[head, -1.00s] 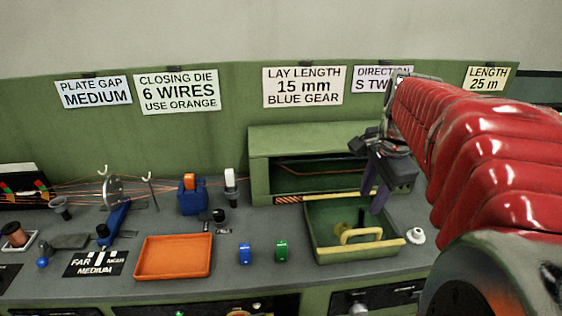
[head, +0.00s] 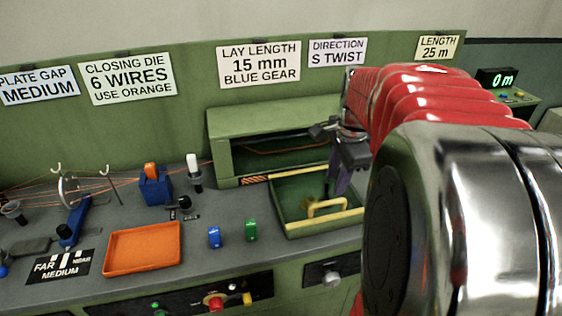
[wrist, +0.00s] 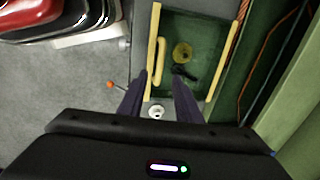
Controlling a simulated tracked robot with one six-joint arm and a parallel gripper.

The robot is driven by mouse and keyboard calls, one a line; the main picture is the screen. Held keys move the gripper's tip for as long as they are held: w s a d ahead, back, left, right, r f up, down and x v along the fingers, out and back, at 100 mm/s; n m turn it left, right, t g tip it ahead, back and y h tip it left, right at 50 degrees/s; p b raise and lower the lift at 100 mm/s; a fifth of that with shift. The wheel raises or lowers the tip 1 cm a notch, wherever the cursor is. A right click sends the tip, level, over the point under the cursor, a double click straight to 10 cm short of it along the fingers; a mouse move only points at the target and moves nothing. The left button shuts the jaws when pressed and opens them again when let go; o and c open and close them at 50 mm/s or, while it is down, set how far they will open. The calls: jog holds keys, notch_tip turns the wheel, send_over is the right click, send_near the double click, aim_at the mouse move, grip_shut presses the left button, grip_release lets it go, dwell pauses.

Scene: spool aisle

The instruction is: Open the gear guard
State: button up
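The gear guard (head: 330,222) is a green, box-like cover with yellow edges and a yellow bar handle (head: 327,207) at its front, low before the green housing. It looks closed, though I cannot be sure. In the wrist view the guard (wrist: 205,60) shows with its handle (wrist: 160,60) toward the left, a round yellow piece (wrist: 182,52) and a small dark part. My gripper (head: 340,182) hangs over the guard's right part, its dark purple fingers pointing down. In the wrist view my gripper (wrist: 160,78) is open and empty, apart from the handle.
The green housing (head: 270,125) stands behind the guard. An orange tray (head: 143,248), a blue piece (head: 214,237) and a green piece (head: 251,230) are to the left on the grey bench. Red and yellow knobs are on the front panel.

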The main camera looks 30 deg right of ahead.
aim_at(329, 202)
jog(key=f, duration=0.3)
jog(key=w+f, duration=0.1)
jog(key=f, duration=0.4)
jog(key=shift+w+d+f, duration=0.2)
jog(key=shift+w+f, duration=0.15)
jog(key=shift+f, duration=0.05)
jog(key=shift+c, duration=0.3)
grip_shut()
jog(key=shift+d, duration=0.2)
jog(key=shift+a, duration=0.15)
